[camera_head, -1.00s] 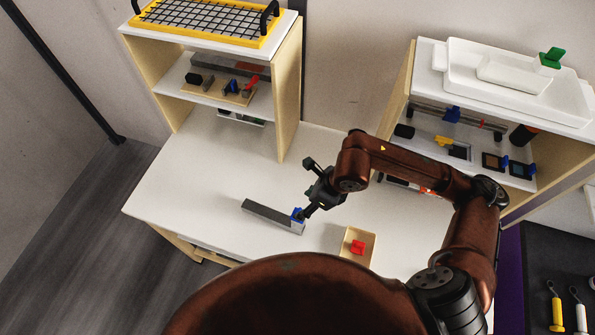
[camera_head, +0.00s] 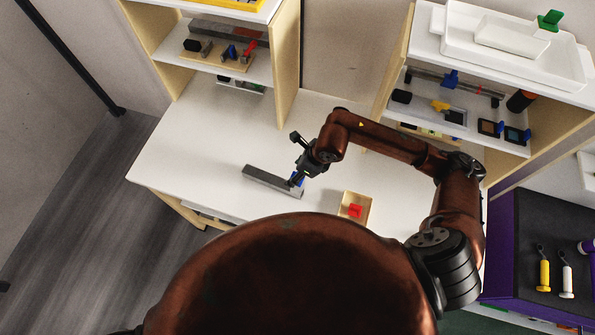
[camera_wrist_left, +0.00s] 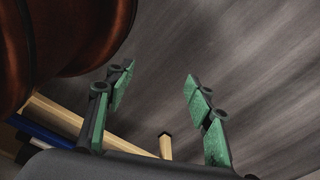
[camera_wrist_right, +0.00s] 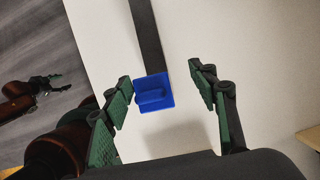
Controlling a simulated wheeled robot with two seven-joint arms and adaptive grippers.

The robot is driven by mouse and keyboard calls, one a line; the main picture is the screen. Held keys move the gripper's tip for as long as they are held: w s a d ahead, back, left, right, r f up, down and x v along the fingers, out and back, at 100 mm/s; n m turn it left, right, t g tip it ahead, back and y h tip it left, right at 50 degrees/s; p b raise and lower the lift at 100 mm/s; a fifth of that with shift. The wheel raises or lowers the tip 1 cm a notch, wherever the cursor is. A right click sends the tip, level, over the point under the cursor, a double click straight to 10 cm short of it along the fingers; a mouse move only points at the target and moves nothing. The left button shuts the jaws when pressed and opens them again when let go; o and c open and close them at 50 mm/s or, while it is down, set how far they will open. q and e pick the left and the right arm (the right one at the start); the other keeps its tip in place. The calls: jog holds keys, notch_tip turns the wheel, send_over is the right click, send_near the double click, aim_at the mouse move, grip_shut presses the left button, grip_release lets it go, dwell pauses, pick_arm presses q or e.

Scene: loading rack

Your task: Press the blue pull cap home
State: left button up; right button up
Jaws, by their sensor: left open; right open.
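The blue pull cap (camera_head: 298,177) is at the right end of a long grey bar (camera_head: 268,181) lying on the white table. In the right wrist view, the cap (camera_wrist_right: 153,93) shows as a blue square plate with a raised grip, and the dark bar (camera_wrist_right: 146,35) runs away behind it. My right gripper (camera_head: 298,160) is open at the cap, partly hiding it in the head view. In its wrist view the cap lies between the open fingers, nearer the left one. Whether they touch is unclear, as is how deep the cap sits. My left gripper (camera_wrist_left: 158,80) is open and empty, above the floor.
A wooden tray (camera_head: 342,214) with a red piece (camera_head: 355,210) stands right of the bar. Shelf units stand at the back left (camera_head: 287,70) and back right (camera_head: 400,65), holding small parts. The table left of the bar is clear.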

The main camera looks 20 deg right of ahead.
jog(key=shift+s+r, duration=0.2)
jog(key=shift+s, duration=0.7)
jog(key=shift+c, duration=1.3)
jog(key=shift+s+r, duration=0.2)
jog(key=shift+s, duration=0.2)
jog(key=c, duration=0.3)
jog(key=shift+w+f, duration=0.3)
jog(key=shift+w, duration=0.35)
jog(key=c, duration=0.4)
jog(key=shift+s, duration=0.1)
jog(key=shift+c, duration=0.5)
jog(key=shift+s, duration=0.15)
jog(key=shift+c, duration=1)
jog(key=shift+d+f, duration=0.1)
pick_arm(q)
jog(key=shift+s+f+b, duration=0.15)
jog(key=shift+s+f, duration=0.05)
jog(key=shift+s, duration=0.4)
jog(key=shift+s+f+b, duration=0.15)
jog(key=shift+s+f, duration=0.05)
jog(key=shift+s, duration=0.35)
jog(key=shift+w, duration=0.1)
